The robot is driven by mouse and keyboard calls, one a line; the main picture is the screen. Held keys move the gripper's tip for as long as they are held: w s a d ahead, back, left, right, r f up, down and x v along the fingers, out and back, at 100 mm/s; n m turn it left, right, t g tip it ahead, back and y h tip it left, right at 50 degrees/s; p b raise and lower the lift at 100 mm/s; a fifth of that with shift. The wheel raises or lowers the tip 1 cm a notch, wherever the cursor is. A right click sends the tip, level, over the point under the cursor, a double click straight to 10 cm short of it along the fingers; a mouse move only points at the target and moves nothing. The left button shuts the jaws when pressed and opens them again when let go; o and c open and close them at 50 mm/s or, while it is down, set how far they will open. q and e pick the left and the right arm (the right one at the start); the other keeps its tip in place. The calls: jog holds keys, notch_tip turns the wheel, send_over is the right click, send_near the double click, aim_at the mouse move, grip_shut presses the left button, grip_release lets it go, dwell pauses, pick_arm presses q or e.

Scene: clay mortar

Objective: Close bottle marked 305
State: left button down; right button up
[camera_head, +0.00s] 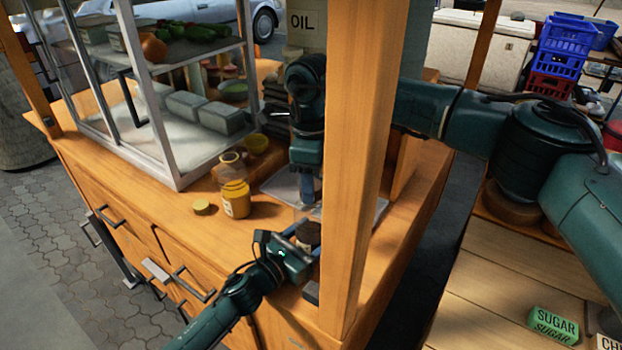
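A glass bottle (235,192) with yellow contents and a pale label stands upright on the wooden counter; the label is too small to read. Its neck looks uncapped. A round yellow lid (202,207) lies on the counter just left of it. My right gripper (307,192) points down, to the right of the bottle and apart from it; its fingers are too small to judge. My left gripper (308,252) is at the counter's front edge, right of and nearer than the bottle. A small dark brown jar (307,234) is beside its fingers; I cannot tell if it is gripped.
A wooden post (362,170) rises in front of my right arm. A glass display case (190,140) with food stands left of the bottle. A small yellow bowl (257,144) is behind the bottle. A flat clear tray (283,186) lies under my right gripper. A green sugar box (553,325) is at lower right.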

jog(key=c, duration=0.5)
jog(key=o, duration=1.2)
jog(key=shift+r, duration=0.15)
notch_tip(320, 180, up, 12)
jog(key=shift+f, duration=0.1)
pick_arm(q)
jog(key=shift+c, duration=1.4)
grip_release()
jog(key=b+v, duration=0.1)
jog(key=v, duration=1.2)
pick_arm(e)
jog(key=shift+f, duration=0.75)
